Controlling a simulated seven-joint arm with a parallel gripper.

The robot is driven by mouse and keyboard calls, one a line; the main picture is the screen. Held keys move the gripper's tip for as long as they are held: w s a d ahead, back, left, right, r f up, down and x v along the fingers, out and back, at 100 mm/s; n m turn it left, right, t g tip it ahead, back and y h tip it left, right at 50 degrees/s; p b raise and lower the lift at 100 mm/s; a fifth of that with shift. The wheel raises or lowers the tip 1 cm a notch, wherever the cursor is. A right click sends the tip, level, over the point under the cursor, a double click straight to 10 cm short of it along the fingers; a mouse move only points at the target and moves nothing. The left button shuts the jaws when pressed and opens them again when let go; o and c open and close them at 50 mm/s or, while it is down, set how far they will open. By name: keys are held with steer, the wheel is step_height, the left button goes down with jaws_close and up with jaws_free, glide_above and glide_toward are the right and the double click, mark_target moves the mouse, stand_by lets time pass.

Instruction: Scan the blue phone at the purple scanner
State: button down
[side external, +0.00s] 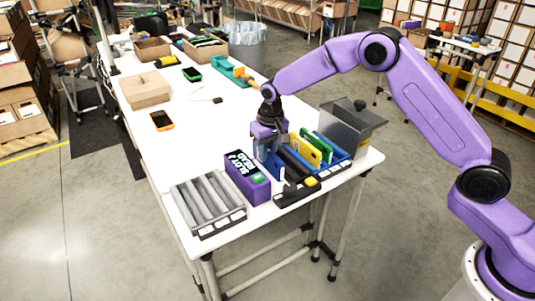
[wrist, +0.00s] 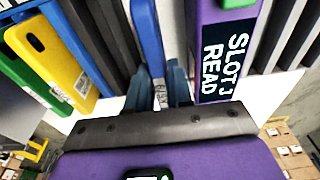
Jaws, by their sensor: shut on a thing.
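The blue phone (wrist: 148,35) stands on edge between my fingertips in the wrist view, with a white label near its lower end. It also shows below my gripper in the side view (side external: 276,170). My gripper (wrist: 165,92) is shut on it. The purple scanner (wrist: 207,30) is just right of the phone in the wrist view, apart from it. Its black display reads "SLOT" and "READ" and the last slot character is hard to read. In the side view the scanner (side external: 240,187) has a green patch on top and stands left of my gripper.
A yellow phone (side external: 304,151) and a green phone (side external: 323,146) stand in a blue and black rack (side external: 340,171) beside my gripper. A grey slotted tray (side external: 187,207) is left of the scanner, a grey bin (side external: 345,132) behind the rack. An orange-edged phone (side external: 161,121) lies on the white table.

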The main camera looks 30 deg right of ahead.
steer(key=shift+r, duration=2.4)
